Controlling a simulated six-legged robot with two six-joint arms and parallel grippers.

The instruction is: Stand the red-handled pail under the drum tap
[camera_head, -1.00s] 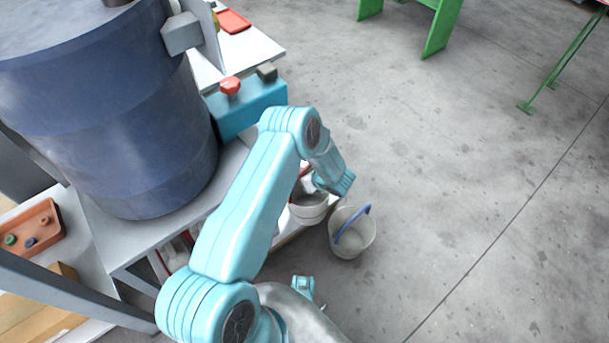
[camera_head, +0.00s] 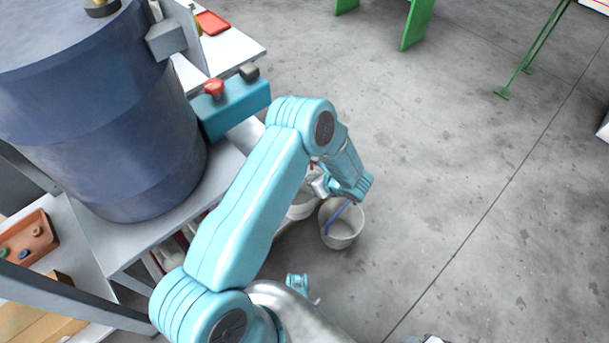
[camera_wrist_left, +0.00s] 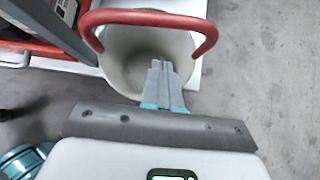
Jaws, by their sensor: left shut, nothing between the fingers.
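The red-handled pail (camera_wrist_left: 125,60) is pale grey and upright in the left wrist view, its red handle (camera_wrist_left: 150,17) arching across the top of the picture. In the head view the same pail (camera_head: 301,207) is partly hidden behind my left arm. My left gripper (camera_wrist_left: 160,66) is shut and empty; its fingertips show against the pail's opening, below the handle in the picture. I cannot tell whether they touch the pail. The blue drum (camera_head: 125,130) stands on a grey bench at the left; I cannot make out its tap.
A second pail (camera_head: 342,232) with a blue handle stands on the floor just right of the red-handled one. A teal box (camera_head: 232,108) with a red knob sits beside the drum. Green metal legs (camera_head: 417,22) stand at the top. The concrete floor at the right is largely clear.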

